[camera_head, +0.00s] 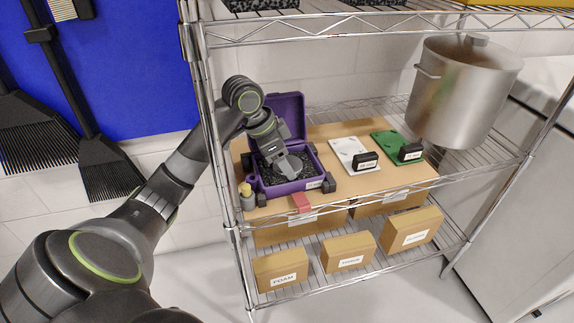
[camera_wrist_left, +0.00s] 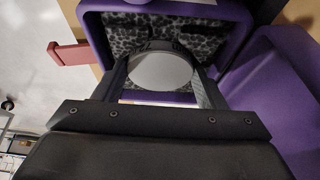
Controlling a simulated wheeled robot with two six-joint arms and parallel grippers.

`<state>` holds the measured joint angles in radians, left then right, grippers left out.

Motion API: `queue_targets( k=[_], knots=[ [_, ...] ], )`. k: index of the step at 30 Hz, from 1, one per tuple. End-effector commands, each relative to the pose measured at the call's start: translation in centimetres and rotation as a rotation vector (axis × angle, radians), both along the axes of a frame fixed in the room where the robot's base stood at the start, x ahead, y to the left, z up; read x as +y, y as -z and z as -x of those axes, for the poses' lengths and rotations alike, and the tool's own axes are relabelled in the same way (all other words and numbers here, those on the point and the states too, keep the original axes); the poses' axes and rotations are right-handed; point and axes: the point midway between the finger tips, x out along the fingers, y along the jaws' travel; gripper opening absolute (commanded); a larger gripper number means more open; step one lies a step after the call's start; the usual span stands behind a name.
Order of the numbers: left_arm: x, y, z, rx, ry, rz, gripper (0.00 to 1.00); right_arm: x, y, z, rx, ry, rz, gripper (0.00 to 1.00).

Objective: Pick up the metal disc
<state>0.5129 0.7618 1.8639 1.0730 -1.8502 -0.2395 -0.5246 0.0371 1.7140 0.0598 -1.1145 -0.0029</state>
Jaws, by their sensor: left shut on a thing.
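The metal disc (camera_wrist_left: 160,70) is a round, light grey plate in the left wrist view, lying between the two fingers of my left gripper (camera_wrist_left: 160,75). The gripper is shut on the disc. In the head view my left gripper (camera_head: 287,166) reaches down into an open purple case (camera_head: 316,178) with dark speckled foam inside. The disc is hard to make out there, largely hidden by the gripper. The case also shows in the left wrist view (camera_wrist_left: 236,30), with the foam (camera_wrist_left: 120,38) behind the disc. My right gripper is not in view.
The case stands on a wooden board (camera_head: 345,187) on a wire shelf. A white plate (camera_head: 347,151) and a green plate (camera_head: 391,140) lie to its right. A large metal pot (camera_head: 462,95) stands farther right. A red tab (camera_head: 301,203) sticks out in front. Shelf posts stand close to my arm.

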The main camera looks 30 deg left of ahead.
Motion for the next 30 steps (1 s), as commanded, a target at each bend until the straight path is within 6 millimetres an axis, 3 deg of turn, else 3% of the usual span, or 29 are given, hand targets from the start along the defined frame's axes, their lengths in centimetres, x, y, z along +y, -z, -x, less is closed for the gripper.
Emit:
queue_targets(
  k=[10, 16, 30],
  knots=[
    [0.0, -1.1, 0.0, -0.001, 0.002, 0.0, 0.38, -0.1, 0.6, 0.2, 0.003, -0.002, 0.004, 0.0],
    [0.0, -4.1, -0.1, -0.005, 0.001, -0.001, 0.38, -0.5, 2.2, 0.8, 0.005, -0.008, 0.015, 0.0],
    [5.9, -3.5, 6.7, 0.005, -0.003, -0.007, 0.38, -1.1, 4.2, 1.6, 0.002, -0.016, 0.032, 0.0]
  ],
)
